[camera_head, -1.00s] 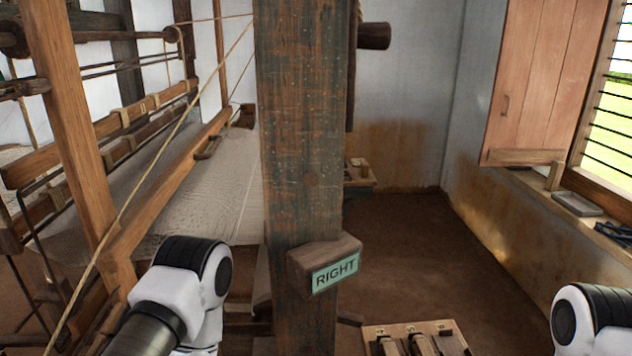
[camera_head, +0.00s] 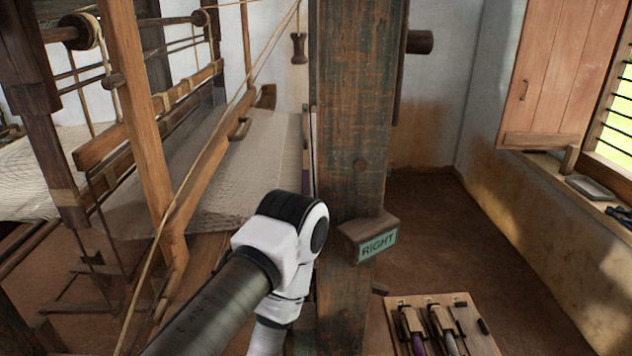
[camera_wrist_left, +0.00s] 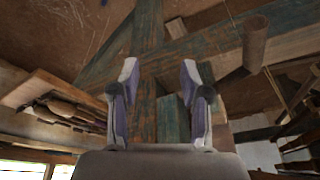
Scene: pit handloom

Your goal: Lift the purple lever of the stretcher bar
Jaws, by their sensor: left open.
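The loom's pale woven cloth (camera_head: 255,160) stretches behind the front post in the head view. A narrow strip with white and purple on it (camera_head: 308,150) shows at the cloth's right edge, partly hidden by the post; I cannot tell whether it belongs to the stretcher bar. No lever can be made out clearly. My left arm reaches up in front of the cloth, its hand out of sight in the head view. In the left wrist view my left gripper (camera_wrist_left: 158,85) is open and empty, facing worn timbers. My right gripper is not in view.
The thick wooden post (camera_head: 350,110) with a green RIGHT sign (camera_head: 378,245) stands just right of my left arm. A slanting loom beam (camera_head: 205,165) lies to its left. A tool board (camera_head: 395,302) lies low at right. The floor (camera_head: 430,220) behind the post is clear.

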